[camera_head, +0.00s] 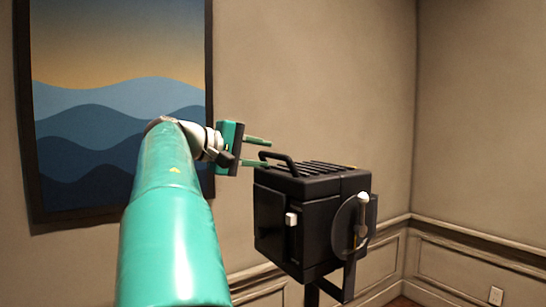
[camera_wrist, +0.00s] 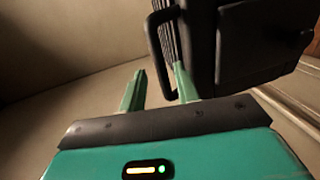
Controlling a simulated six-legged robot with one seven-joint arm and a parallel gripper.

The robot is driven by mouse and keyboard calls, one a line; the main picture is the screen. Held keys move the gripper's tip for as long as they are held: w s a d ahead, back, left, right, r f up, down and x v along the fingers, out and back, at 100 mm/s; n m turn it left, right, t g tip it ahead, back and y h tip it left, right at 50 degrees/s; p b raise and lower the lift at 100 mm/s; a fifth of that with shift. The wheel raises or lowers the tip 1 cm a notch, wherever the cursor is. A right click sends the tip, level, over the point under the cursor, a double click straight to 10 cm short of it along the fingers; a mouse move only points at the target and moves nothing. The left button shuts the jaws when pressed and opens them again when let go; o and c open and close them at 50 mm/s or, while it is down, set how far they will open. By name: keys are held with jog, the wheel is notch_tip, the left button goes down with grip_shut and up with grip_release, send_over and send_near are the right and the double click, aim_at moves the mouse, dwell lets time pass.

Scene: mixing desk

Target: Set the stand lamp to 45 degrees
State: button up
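The stand lamp (camera_head: 300,215) is a black box-shaped head on a stand, at right of centre in the head view. It has ribs on top, a curved black handle (camera_head: 281,160) at its upper left, and a round plate with a pale knob on its right side. My gripper (camera_head: 268,153) is at the lamp's upper left, with its two green fingers apart and pointing toward the handle. In the wrist view, the handle (camera_wrist: 153,45) appears between the open fingertips (camera_wrist: 159,70), the right finger overlapping the handle's opening. I cannot tell whether they touch.
A framed picture of blue hills (camera_head: 120,90) hangs on the wall behind my arm. A wall corner with panelling (camera_head: 460,250) and an outlet (camera_head: 496,296) is at the right. The space above the lamp looks clear.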

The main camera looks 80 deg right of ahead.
aim_at(271, 155)
jog(key=shift+x, duration=2.2)
jog(key=shift+w, duration=0.1)
grip_shut()
